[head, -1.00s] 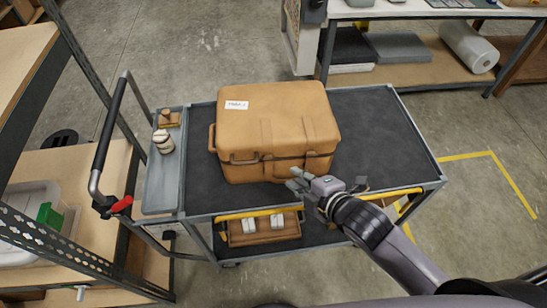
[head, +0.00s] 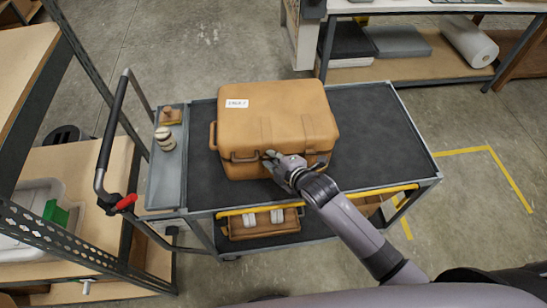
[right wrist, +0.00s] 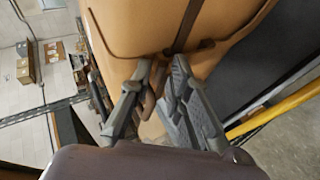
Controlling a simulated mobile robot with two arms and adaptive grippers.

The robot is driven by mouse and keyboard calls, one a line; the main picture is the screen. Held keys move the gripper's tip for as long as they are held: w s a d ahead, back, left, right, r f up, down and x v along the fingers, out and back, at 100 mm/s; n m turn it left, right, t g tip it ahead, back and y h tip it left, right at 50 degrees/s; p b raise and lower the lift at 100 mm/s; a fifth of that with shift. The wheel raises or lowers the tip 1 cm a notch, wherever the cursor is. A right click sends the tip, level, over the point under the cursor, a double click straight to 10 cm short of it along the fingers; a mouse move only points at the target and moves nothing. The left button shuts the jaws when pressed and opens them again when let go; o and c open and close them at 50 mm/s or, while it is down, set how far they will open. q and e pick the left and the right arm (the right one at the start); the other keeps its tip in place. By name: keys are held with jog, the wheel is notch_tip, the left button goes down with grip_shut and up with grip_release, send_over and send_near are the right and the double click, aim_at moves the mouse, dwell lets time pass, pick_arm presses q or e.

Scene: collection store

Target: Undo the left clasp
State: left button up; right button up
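A tan hard case (head: 275,110) with a white label on its lid sits shut on the cart's top shelf. Its front carries a loop-shaped clasp on the left (head: 245,157) and another fitting towards the right, partly covered by my arm. My right gripper (head: 271,160) is at the case's front, just right of the left loop. In the right wrist view the two fingers (right wrist: 162,75) stand apart at the case wall, with a small brown part (right wrist: 151,102) between them. I cannot tell whether they touch it. My left gripper is not in view.
The cart (head: 385,130) has a dark top with free room right of the case. A grey side tray (head: 166,185) holds small items. A tan box (head: 262,225) lies on the lower shelf. Shelving stands close on the left, and a bench at the back right.

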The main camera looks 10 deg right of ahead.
jog(key=shift+c, duration=0.3)
grip_shut()
dwell(0.5)
